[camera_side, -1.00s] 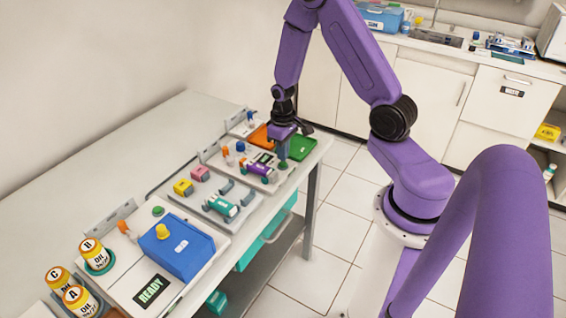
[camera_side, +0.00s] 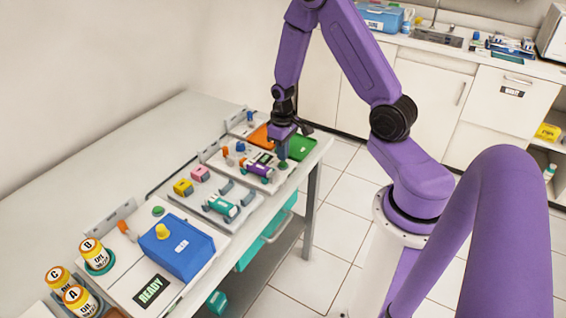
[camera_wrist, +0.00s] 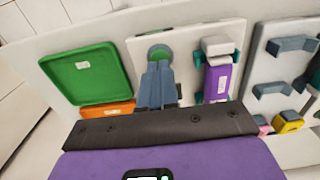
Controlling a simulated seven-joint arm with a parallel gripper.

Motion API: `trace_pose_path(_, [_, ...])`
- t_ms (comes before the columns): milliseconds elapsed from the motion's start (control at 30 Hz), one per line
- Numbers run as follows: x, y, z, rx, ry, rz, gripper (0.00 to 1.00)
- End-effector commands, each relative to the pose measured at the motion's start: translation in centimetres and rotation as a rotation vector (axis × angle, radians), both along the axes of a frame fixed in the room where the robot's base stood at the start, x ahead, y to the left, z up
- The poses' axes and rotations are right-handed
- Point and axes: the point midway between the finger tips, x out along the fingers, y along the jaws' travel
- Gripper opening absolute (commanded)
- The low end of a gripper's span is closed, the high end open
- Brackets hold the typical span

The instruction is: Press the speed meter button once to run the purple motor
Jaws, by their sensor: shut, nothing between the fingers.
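The purple motor (camera_side: 258,169) lies in its teal holders on a white board at the far end of the bench. It also shows in the wrist view (camera_wrist: 216,82). A round green button (camera_wrist: 160,52) is on the same board, and in the side view it shows beside the motor (camera_side: 283,165). A small dark display (camera_side: 264,158) sits behind the motor; its reading is too small to make out. My gripper (camera_wrist: 158,66) is shut and empty. Its fingertips are over the green button and partly cover it; I cannot tell whether they touch it.
A green tray (camera_wrist: 85,70) and an orange tray (camera_wrist: 107,109) lie beside the board. Grey brackets, a pink block (camera_side: 200,174) and a yellow block (camera_side: 183,187) stand nearby. A blue box (camera_side: 180,250), a READY sign (camera_side: 150,290) and oil bottles are at the near end.

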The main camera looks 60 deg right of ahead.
Motion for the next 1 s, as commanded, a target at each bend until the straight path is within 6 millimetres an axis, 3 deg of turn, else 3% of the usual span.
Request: trace_pose_path(1000, [0.0,0.0,-1.4,0.0,0.0,0.0,0.0])
